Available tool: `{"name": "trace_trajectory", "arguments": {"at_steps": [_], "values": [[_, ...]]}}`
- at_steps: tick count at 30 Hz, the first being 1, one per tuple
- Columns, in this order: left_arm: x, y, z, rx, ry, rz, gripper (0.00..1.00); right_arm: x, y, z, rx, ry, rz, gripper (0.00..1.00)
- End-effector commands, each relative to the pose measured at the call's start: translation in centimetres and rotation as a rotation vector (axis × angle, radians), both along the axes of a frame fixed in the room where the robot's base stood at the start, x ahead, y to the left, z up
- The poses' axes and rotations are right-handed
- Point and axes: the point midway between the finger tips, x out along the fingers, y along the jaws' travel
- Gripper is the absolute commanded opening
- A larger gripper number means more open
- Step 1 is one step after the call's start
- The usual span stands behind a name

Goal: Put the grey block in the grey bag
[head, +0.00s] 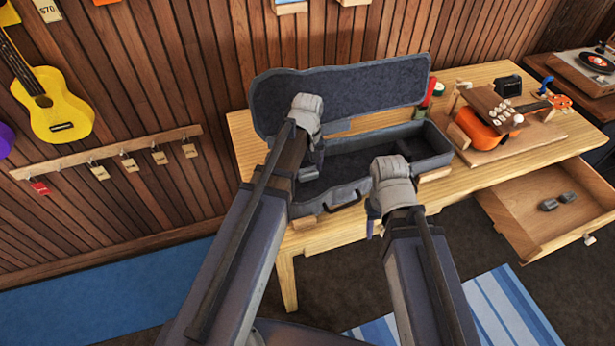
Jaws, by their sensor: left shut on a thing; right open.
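The only bag-like grey thing is an open grey instrument case (440,152) on the wooden table, its lid (345,92) raised at the back. My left gripper (312,160) points down over the left part of the case. It is shut on a small dark grey thing (308,173), which seems to be the grey block. My arm hides most of it, and I cannot tell whether it touches the case floor.
An open drawer (522,229) at the right holds two small dark grey pieces (558,201). An orange ukulele (478,130) lies on a board right of the case, with a brown block with pale knobs (494,105). Red and green items (436,90) stand behind.

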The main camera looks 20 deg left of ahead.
Motion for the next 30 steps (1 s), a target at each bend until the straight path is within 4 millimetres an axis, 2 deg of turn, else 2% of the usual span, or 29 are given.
{"name": "trace_trajectory", "arguments": {"at_steps": [1, 6, 20, 21, 27, 30], "values": [[0.0, 0.0, -1.1, 0.000, 0.000, 0.000, 0.20, 0.0, 0.0, -1.1, 0.000, 0.000, 0.000, 0.50], [0.0, 0.0, -3.1, 0.000, 0.000, 0.000, 0.20, 0.0, 0.0, -3.1, 0.000, 0.000, 0.000, 0.50], [0.0, 0.0, -3.5, 0.000, 0.000, 0.000, 0.20, 0.0, 0.0, -3.5, 0.000, 0.000, 0.000, 0.50], [0.0, 0.0, -3.3, 0.000, 0.000, 0.000, 0.78, 0.0, 0.0, -3.3, 0.000, 0.000, 0.000, 0.50], [0.0, 0.0, -3.3, 0.000, 0.000, 0.000, 1.00, 0.0, 0.0, -3.3, 0.000, 0.000, 0.000, 0.50], [0.0, 0.0, -3.3, 0.000, 0.000, 0.000, 1.00, 0.0, 0.0, -3.3, 0.000, 0.000, 0.000, 0.50]]}}
